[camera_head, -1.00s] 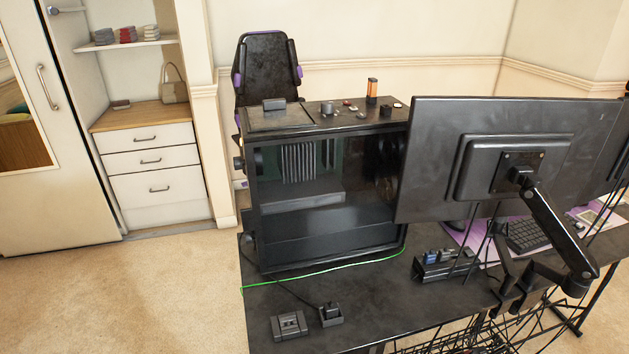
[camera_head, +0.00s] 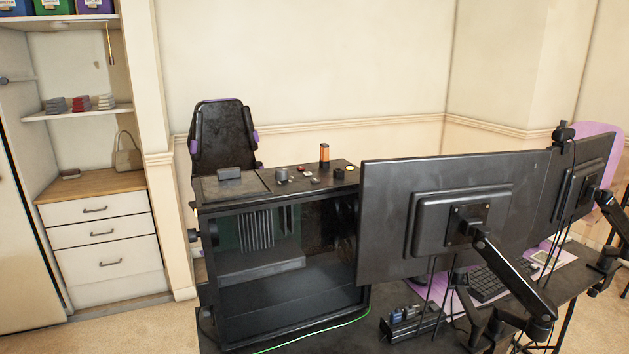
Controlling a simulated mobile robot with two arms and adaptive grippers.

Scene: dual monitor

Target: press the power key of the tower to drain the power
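The black computer tower (camera_head: 275,275) stands upright on the dark desk, left of the monitors, with its glass side facing me. Several small items lie on its top, among them an orange and black cylinder (camera_head: 324,154), a small dark cup (camera_head: 282,175) and a dark box (camera_head: 229,173). I cannot make out which part is the power key at this size. Neither of my grippers is in view.
Two monitors on arms, the near one (camera_head: 400,215) and the far one (camera_head: 585,180), stand right of the tower, with cables hanging below. A black chair (camera_head: 222,135) is behind the tower. White drawers (camera_head: 103,235) stand at the left. Carpet (camera_head: 130,330) shows in front of them.

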